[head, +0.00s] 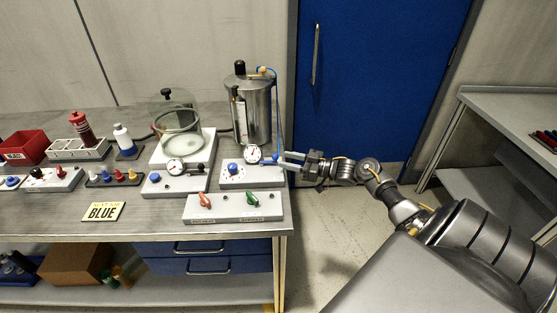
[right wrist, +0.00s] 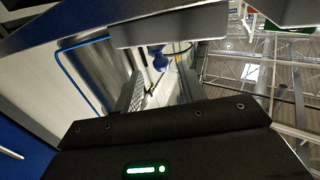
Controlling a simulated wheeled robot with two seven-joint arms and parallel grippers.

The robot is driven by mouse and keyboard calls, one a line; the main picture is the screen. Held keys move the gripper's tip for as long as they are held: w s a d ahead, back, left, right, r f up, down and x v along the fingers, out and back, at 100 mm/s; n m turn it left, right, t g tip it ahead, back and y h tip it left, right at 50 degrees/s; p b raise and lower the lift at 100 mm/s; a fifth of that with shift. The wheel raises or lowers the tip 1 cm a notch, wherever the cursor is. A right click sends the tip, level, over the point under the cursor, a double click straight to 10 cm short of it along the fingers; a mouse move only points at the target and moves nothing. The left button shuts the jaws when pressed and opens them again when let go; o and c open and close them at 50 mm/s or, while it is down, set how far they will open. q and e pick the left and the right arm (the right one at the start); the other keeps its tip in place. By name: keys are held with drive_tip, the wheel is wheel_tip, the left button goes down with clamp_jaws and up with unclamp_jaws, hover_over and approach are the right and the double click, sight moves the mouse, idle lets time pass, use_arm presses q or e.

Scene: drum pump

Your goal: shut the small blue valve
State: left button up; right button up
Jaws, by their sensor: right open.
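A small blue valve handle (head: 272,160) shows at the right end of the white dial panel (head: 238,182), beside a round gauge (head: 254,153) and near the foot of a thin blue tube (head: 279,110). My right gripper (head: 284,161) comes in from the right, level with it, with its fingertips close to the blue part. In the right wrist view a rounded blue part (right wrist: 160,62) lies ahead, between the two open fingers (right wrist: 160,85). I cannot tell whether they touch it. My left gripper is out of view.
A steel drum (head: 252,108) stands behind the panel. A glass dome (head: 180,115) is to its left. A front panel with a red lever (head: 205,200) and green lever (head: 252,199) sits at the bench edge. Open floor (head: 325,215) lies right of the bench.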

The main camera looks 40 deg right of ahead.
drive_tip(key=shift+b+v, duration=0.4)
drive_tip(key=shift+v, duration=2.4)
